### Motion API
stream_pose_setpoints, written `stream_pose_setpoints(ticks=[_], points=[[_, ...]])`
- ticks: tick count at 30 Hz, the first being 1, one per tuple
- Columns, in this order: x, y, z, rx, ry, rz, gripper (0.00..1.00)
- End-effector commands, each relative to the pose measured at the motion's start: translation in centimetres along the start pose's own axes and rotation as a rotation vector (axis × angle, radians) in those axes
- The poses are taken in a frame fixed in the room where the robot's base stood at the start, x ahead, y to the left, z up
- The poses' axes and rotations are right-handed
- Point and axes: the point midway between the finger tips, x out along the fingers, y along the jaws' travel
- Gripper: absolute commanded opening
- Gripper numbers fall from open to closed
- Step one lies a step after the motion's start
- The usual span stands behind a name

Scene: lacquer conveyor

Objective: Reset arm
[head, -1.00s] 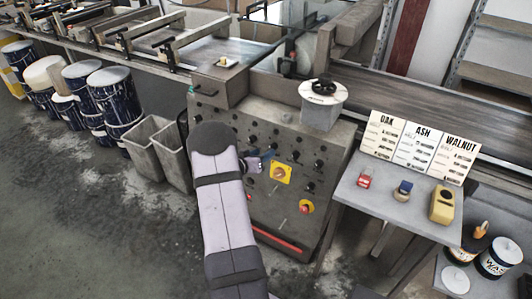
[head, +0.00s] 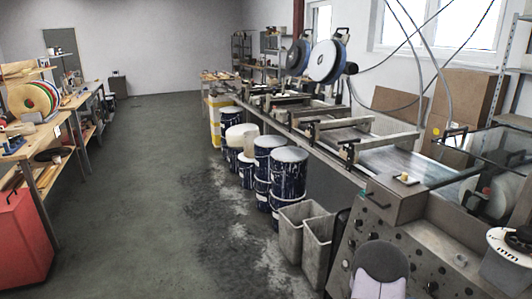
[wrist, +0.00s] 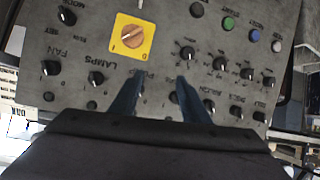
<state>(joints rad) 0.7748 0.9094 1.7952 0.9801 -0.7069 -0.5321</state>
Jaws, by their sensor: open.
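My gripper (wrist: 160,82) shows in the wrist view with two dark blue fingers apart and nothing between them. It faces the grey control panel (wrist: 165,60), which appears upside down there. A yellow plate with an orange rotary switch (wrist: 132,37) lies just beyond the fingertips, a little left. Black knobs (wrist: 187,53) sit to the right of it, with a green button (wrist: 228,23) and a blue button (wrist: 255,35) farther up. I cannot tell the fingers' distance from the panel. In the head view, only part of my arm shows at the bottom right; the gripper is hidden.
The conveyor line (head: 385,160) runs back from the machine (head: 420,225). Grey bins (head: 298,230) and blue drums (head: 288,180) stand beside it. A workbench (head: 45,140) and a red cabinet (head: 22,240) are at the left. The floor (head: 150,200) between is clear.

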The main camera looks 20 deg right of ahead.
Motion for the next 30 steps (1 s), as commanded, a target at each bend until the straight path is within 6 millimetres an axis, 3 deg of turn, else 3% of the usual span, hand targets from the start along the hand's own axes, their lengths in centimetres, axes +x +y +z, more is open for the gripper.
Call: stream_pose_setpoints(ticks=[3, 7, 9, 12, 15, 20, 24, 27, 30], points=[[-0.8, -3.0, 4.9, 0.028, -0.176, -0.131, 0.42], [-4.0, -4.6, 13.0, -0.002, -0.449, -0.245, 0.42], [-6.5, -4.4, 17.1, -0.034, -0.596, -0.278, 0.42], [-11.2, -3.1, 21.9, -0.092, -0.805, -0.311, 0.42], [-17.1, -1.0, 24.7, -0.176, -1.000, -0.328, 0.42], [-27.2, 3.3, 25.8, -0.401, -1.229, -0.339, 0.42], [-35.0, 7.5, 24.0, -0.680, -1.302, -0.352, 0.42], [-38.3, 9.1, 22.2, -0.855, -1.254, -0.386, 0.42], [-40.7, 9.1, 20.4, -0.982, -1.151, -0.445, 0.42]])
